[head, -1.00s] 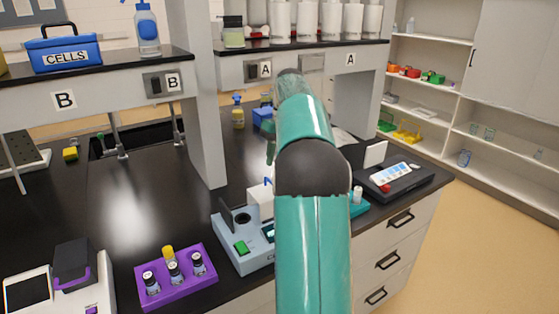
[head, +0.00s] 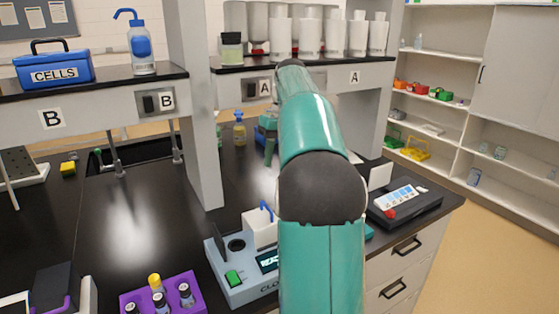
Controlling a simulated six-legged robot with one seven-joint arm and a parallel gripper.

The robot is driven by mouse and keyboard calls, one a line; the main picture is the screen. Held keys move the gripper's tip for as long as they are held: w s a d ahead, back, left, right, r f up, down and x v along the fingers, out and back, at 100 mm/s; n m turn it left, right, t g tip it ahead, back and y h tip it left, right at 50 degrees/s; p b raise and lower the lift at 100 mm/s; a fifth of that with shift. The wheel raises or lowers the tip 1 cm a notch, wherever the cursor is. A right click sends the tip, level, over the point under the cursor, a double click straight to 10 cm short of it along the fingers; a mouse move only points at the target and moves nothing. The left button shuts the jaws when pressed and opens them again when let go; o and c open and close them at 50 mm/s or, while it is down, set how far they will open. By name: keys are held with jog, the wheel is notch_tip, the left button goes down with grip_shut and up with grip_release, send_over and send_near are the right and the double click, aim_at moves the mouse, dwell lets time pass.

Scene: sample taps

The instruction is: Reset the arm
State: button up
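My teal arm, with a dark joint in its middle, rises from the bottom centre of the head view and reaches forward over the black bench. Its far end bends down behind the upper link. A small teal part (head: 269,148) shows just left of the arm and seems to belong to its far end. The gripper's fingers are hidden or too small to make out, so I cannot see whether they are open or hold anything.
A grey device (head: 240,278) with a green button and a purple rack (head: 165,297) of capped vials stand in front. A black device (head: 404,205) sits right. A shelf post (head: 197,110) rises left of my arm. The blue CELLS box (head: 52,70) and bottles stand above.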

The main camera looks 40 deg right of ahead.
jog(key=shift+s+d+r, duration=0.1)
jog(key=shift+r, duration=0.3)
dwell(0.5)
